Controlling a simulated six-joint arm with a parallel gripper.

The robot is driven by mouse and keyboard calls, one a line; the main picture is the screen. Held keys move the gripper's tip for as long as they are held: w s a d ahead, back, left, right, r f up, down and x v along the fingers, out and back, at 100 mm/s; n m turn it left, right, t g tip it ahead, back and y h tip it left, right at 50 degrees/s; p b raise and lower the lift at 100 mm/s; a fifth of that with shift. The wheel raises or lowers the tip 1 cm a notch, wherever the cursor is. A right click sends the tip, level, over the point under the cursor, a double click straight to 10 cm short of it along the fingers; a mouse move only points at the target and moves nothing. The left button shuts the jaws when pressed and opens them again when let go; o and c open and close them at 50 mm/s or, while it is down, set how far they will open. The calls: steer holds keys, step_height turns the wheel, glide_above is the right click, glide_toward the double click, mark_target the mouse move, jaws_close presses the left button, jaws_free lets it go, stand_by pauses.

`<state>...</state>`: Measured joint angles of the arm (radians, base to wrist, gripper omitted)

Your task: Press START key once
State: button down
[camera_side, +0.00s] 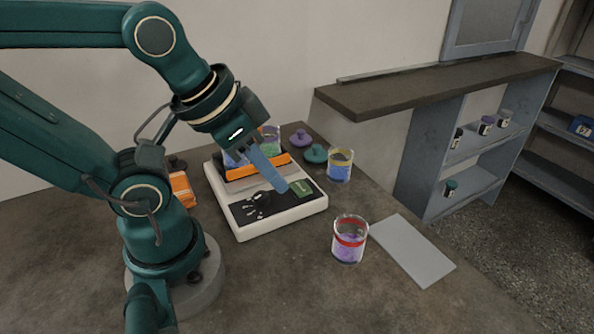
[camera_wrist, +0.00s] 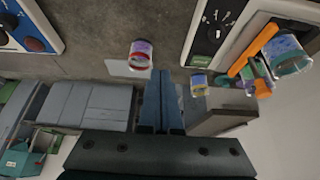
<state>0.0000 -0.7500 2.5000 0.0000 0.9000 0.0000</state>
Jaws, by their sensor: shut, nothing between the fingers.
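The sieve shaker (camera_side: 248,229) is a white-based machine with a dark front panel (camera_side: 262,207) and a small green display (camera_side: 301,187). It also shows at the upper right of the wrist view (camera_wrist: 196,40), where a dial is visible. The START key cannot be told apart at this size. My gripper (camera_side: 284,190) is shut and empty. Its fingers point down over the panel beside the display in the side view; I cannot tell whether they touch it. In the wrist view the shut fingers (camera_wrist: 160,76) show at the centre.
A red-banded jar (camera_side: 348,250) stands right of the shaker, near a grey plate (camera_side: 412,250). A yellow-rimmed jar (camera_side: 340,172), purple lid (camera_side: 300,139) and teal lid (camera_side: 315,154) sit behind. An orange bar (camera_side: 278,160) crosses the shaker top.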

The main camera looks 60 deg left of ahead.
stand_by(0.3)
steer(key=w+a+r+m+t, duration=0.3)
steer(key=w+r+m+t, duration=0.3)
steer(key=m, duration=0.4)
steer(key=w+a+r+m+t, duration=0.35)
steer(key=w+r+m, duration=0.25)
steer(key=w+m, duration=0.25)
steer(key=s+a+f+m+g+h, duration=0.1)
steer(key=s+f+m+g, duration=0.2)
steer(key=f+m, duration=0.3)
steer(key=s+a+f+m+g+h, duration=0.1)
steer(key=s+a+f+m+g, duration=0.1)
steer(key=f+m, duration=0.4)
steer(key=shift+s+a+g+h, duration=0.3)
steer(key=shift+s+g+h, duration=0.15)
steer(key=shift+g, duration=0.2)
